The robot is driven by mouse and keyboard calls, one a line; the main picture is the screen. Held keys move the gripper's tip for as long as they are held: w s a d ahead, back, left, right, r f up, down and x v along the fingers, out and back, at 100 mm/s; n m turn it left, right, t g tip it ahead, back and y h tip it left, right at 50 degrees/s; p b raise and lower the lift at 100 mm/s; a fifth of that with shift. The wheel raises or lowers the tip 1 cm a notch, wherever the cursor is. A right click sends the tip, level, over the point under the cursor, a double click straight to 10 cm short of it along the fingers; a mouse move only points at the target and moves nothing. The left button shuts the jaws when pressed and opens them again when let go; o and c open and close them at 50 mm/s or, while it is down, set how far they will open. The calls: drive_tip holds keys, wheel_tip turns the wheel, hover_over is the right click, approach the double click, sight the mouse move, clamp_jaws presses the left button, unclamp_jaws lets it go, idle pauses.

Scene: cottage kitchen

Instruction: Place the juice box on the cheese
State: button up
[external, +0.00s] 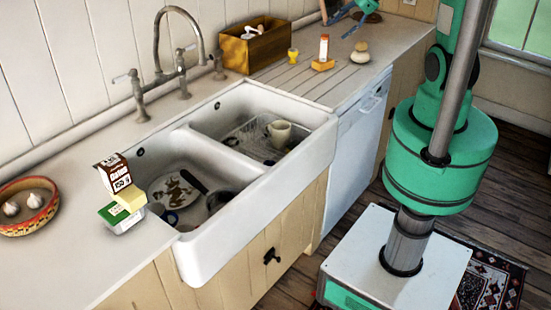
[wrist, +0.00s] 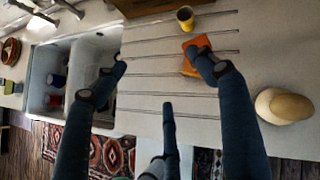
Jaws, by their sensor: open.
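The juice box (external: 323,47), a small white carton with orange markings, stands upright on the orange cheese block (external: 320,66) on the ribbed drainboard in the external view. The cheese (wrist: 189,66) also shows in the wrist view, partly covered by my right finger; the juice box cannot be made out clearly there. My gripper (external: 338,20) is at the top edge of the external view, above and behind the box. In the wrist view my gripper (wrist: 160,68) has its dark fingers spread wide, with nothing held between them.
A yellow cup (external: 293,54) and round buns (external: 360,53) flank the cheese. A wooden crate (external: 257,47) stands behind. The double sink (external: 190,165) holds dishes.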

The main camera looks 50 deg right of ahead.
drive_tip(key=s+a+r+n+g, duration=0.1)
drive_tip(key=s+a+r+n, duration=0.25)
drive_tip(key=a, duration=0.35)
drive_tip(key=s+a+r+n+g, duration=0.1)
drive_tip(key=s+a+r+n, duration=0.1)
drive_tip(key=a+r+n, duration=0.35)
drive_tip(key=s+a+r+n+g, duration=0.1)
drive_tip(key=s+a+r+n, duration=0.2)
drive_tip(key=a, duration=0.4)
drive_tip(key=s+a+r+n+h, duration=0.1)
drive_tip(key=s+a+r+n, duration=0.1)
drive_tip(key=s+n, duration=0.3)
drive_tip(key=s+a+r+n+h, duration=0.1)
drive_tip(key=s+a+r+n, duration=0.2)
drive_tip(key=s+r+n, duration=0.1)
drive_tip(key=s+a+r+n+t+h, duration=0.1)
drive_tip(key=s+a+r+n+h, duration=0.1)
drive_tip(key=s+n, duration=0.4)
drive_tip(key=shift+a+r+n, duration=0.15)
drive_tip(key=shift+r+n, duration=0.25)
drive_tip(key=shift+n, duration=0.2)
drive_tip(key=shift+s, duration=0.1)
wheel_tip(320, 180, down, 4)
drive_tip(key=b, duration=0.4)
drive_tip(key=shift+f, duration=0.2)
drive_tip(key=shift+f+b, duration=0.1)
drive_tip(key=shift+b, duration=0.25)
